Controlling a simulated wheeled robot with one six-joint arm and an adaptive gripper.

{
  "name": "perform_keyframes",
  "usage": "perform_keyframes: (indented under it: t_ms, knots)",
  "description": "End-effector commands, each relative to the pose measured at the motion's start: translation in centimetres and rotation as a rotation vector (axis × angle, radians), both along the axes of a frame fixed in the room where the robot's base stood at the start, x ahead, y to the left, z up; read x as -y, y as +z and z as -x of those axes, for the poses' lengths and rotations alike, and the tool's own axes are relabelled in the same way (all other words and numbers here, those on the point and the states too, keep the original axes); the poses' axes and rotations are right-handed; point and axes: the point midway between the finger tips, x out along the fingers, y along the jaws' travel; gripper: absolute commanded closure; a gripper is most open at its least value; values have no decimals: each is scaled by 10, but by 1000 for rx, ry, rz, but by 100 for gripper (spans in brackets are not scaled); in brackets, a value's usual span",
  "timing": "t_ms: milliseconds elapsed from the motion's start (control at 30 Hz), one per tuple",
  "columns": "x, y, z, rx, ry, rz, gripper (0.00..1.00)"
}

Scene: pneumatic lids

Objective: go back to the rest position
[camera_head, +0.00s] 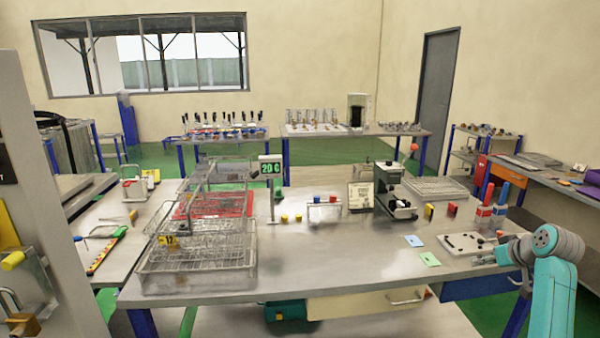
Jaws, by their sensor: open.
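My teal and grey arm rises at the right front corner of the metal table (330,268). My gripper (484,260) is at the arm's left end, near the table's right front edge. It is small in the picture and partly merges with what lies behind it. It appears open, and I see nothing held in it. A pale plate with dark knobs (462,243) lies just beyond and to the left of it. I cannot tell whether the gripper touches the plate.
Wire baskets (200,262) fill the table's left side. A dark green press-like device (392,190) stands right of centre, with red and blue bottles (484,212) to its right. Blue and green cards (429,259) lie left of my gripper. The front middle is clear.

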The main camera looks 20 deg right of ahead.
Motion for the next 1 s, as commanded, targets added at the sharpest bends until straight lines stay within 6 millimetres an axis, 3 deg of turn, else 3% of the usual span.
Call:
perform_keyframes:
  t_ms: [267, 567, 767, 1000]
  knots:
    - [-23, -33, -8, 14, -11, -4, 51]
    - [-71, -93, -15, 41, -28, -8, 51]
    - [-132, -155, -13, 72, -44, -9, 51]
    - [-212, -219, 10, 113, -58, 0, 51]
